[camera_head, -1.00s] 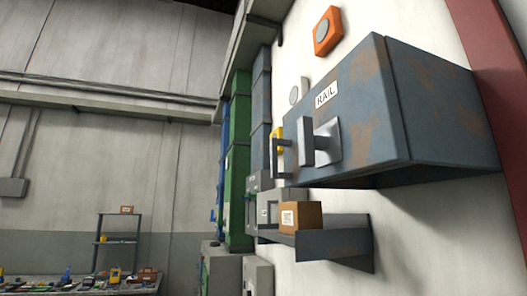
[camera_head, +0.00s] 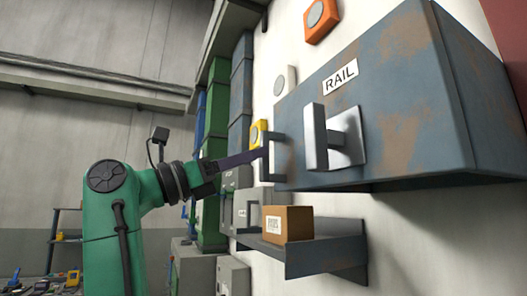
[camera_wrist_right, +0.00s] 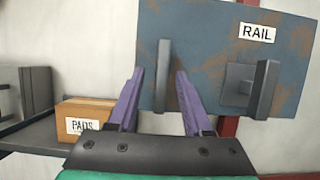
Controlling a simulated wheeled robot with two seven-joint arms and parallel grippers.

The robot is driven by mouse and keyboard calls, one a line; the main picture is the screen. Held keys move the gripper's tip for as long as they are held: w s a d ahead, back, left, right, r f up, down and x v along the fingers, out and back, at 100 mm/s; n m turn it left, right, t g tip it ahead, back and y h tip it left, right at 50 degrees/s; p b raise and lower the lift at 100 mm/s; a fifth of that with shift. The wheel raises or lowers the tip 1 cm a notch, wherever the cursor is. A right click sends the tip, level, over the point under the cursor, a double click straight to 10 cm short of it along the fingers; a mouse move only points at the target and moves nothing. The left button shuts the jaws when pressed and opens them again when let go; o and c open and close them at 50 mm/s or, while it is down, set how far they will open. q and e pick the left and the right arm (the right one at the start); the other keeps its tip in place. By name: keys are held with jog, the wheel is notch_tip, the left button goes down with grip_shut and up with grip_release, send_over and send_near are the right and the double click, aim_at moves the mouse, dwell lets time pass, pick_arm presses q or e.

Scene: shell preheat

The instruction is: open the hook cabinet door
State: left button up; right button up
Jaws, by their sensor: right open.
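A blue-grey, rust-patched wall cabinet (camera_head: 400,110) labelled RAIL fills the right of the head view; no label reading hook shows. Its door is closed. A grey bar handle (camera_head: 279,158) stands at the door's left end, and a grey lever on a square plate (camera_head: 347,135) sits to its right. My right gripper (camera_head: 262,152) has purple fingers and is open at the bar handle. In the right wrist view the fingers (camera_wrist_right: 160,74) lie on either side of the handle (camera_wrist_right: 163,60), with gaps; contact is not visible. My left gripper is not in view.
A shelf (camera_head: 325,262) below the cabinet holds a brown box (camera_head: 287,223), labelled PADS in the wrist view. An orange wall unit (camera_head: 321,18) is above and a yellow one (camera_head: 258,134) is behind the gripper. Green cabinets (camera_head: 215,150) stand farther back.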

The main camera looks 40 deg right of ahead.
jog(key=x, duration=0.3)
jog(key=shift+d+r, duration=0.1)
jog(key=shift+d, duration=0.05)
jog(key=shift+s+d+r, duration=0.1)
jog(key=shift+s+r, duration=0.05)
jog(key=shift+s, duration=0.2)
jog(key=shift+c, duration=0.9)
jog(key=shift+w, duration=0.15)
grip_shut()
